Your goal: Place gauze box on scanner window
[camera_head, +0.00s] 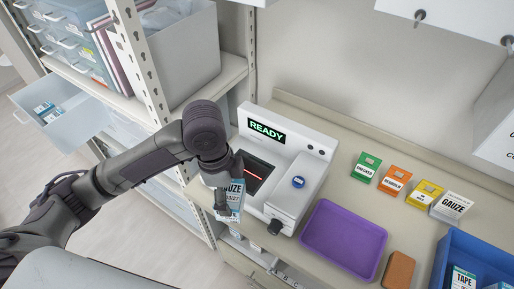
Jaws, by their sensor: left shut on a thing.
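The scanner (310,165) is a white machine on the counter with a green "READY" display. Its dark scanner window (262,170) shows a red line. My left gripper (229,208) is shut on a white and blue gauze box (232,190). It holds the box upright at the scanner's left front side, just left of the window. The gripper and wrist hide part of the box and the window's left edge. Whether the box touches the scanner is not clear. My right gripper is not in view.
A purple tray (343,240) lies right of the scanner, with a brown block (398,270) beside it. A blue bin (478,252) holds boxes at right. Shelving with an open drawer (62,110) is at left.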

